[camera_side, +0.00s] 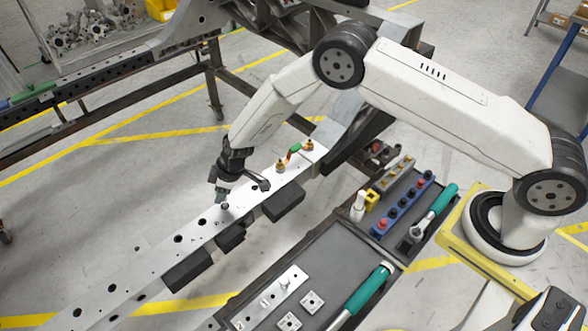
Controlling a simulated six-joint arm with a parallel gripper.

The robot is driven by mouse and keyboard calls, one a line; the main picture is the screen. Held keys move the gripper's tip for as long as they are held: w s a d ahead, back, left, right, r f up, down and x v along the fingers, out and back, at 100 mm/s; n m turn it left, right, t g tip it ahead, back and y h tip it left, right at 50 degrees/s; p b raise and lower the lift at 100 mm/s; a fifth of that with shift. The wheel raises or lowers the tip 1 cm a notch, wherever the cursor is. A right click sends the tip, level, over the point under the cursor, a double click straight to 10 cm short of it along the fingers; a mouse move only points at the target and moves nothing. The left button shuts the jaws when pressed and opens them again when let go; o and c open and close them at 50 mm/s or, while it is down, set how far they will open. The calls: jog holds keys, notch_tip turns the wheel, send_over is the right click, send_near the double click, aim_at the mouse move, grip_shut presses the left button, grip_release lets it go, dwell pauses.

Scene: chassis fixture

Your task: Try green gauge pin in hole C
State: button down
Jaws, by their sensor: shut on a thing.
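My gripper (220,196) points down at the top face of the long pale chassis rail (150,268). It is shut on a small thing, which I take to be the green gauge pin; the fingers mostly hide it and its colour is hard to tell. Right beside the fingertips, a small dark round piece (225,206) shows at the rail's top. Small letter marks run along the rail near there, too small to read surely. Hole C is not clearly visible, and I cannot tell whether the pin is in a hole.
Brass-coloured fittings (308,145) and a green-and-red piece (294,150) stand at the rail's far end. Dark blocks (284,203) sit along its near side. A grey tray (338,245) holds plates and a teal-handled tool (368,288). A blue rack (402,208) holds several pins.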

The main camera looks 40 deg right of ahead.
jog(key=shift+f, duration=0.25)
dwell(0.3)
jog(key=shift+c, duration=1.2)
grip_release()
jog(key=shift+r, duration=0.15)
jog(key=shift+r, duration=4.35)
